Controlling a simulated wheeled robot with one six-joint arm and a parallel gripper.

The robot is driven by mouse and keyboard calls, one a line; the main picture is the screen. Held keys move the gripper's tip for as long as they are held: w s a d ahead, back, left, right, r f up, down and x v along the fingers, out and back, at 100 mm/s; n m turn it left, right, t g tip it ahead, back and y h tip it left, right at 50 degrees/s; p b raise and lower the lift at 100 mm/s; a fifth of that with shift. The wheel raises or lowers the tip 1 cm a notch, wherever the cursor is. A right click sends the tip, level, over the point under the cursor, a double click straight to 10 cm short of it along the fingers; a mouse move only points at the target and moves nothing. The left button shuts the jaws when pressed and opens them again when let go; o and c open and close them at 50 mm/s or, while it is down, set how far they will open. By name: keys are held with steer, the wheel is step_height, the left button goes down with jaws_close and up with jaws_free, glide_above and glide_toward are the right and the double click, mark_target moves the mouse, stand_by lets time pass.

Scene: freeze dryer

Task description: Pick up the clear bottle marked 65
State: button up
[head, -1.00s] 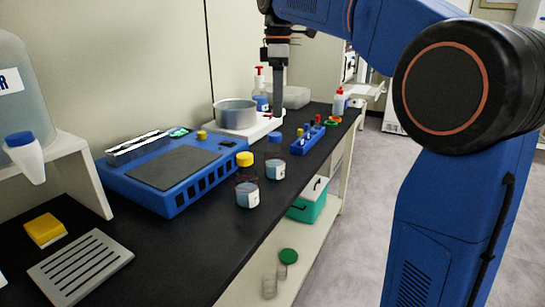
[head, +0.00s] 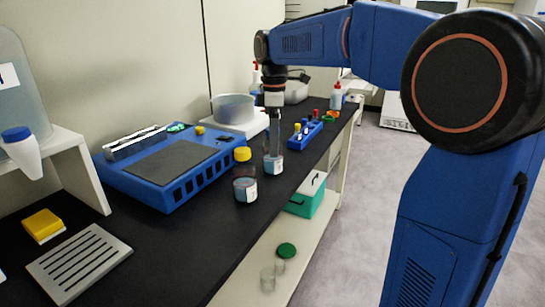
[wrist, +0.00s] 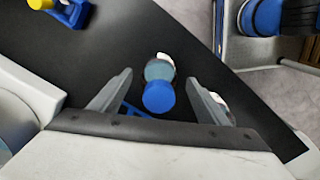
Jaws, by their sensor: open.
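A clear bottle with a blue cap (wrist: 158,96) sits between my open gripper's fingers (wrist: 160,88) in the wrist view, with dark bench below it. In the head view my gripper (head: 273,132) points down over this bottle (head: 273,164), hiding its cap; its pale label shows. I cannot tell whether the fingers touch it. A second clear bottle with a yellow cap (head: 245,184) stands beside it, nearer the camera and to the left. Both look upright. Number markings are too small to read, so I cannot tell which is 65.
A blue device (head: 175,165) with a dark top lies left of the bottles. A white hotplate with a metal pot (head: 234,108) stands behind. A blue tube rack (head: 305,134) is to the right. A slotted grey plate (head: 80,265) lies at front left. The bench's right edge is close.

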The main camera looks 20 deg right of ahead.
steer(key=shift+w+a+f, duration=0.1)
steer(key=shift+a+f, duration=0.05)
steer(key=shift+f, duration=1.8)
steer(key=c, duration=1.2)
steer(key=shift+r, duration=0.1)
